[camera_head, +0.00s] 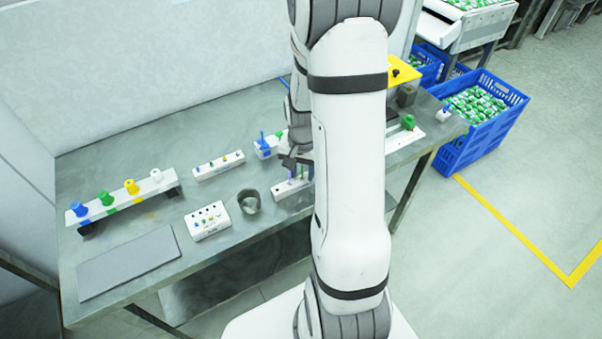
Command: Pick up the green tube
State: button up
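Several small green things show, and I cannot tell which is the green tube. A slim green piece (280,134) stands by a white and blue holder (264,149) at the back of the table, left of my arm. A green cup-like piece (106,198) sits on the long rack (123,203) at the left. Another green piece (408,122) is on a white plate to the right of my arm. My gripper (289,161) is dark and partly hidden by my arm. It is above the table near the holder; its fingers are too small to read.
The metal table (155,215) also bears white blocks with small pegs (218,165), a dark round cup (249,201) and a grey mat (128,262). A blue crate (483,140) of green-and-white items stands right of the table. Floor at the right is clear.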

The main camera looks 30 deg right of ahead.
jog(key=shift+c, duration=0.4)
grip_shut()
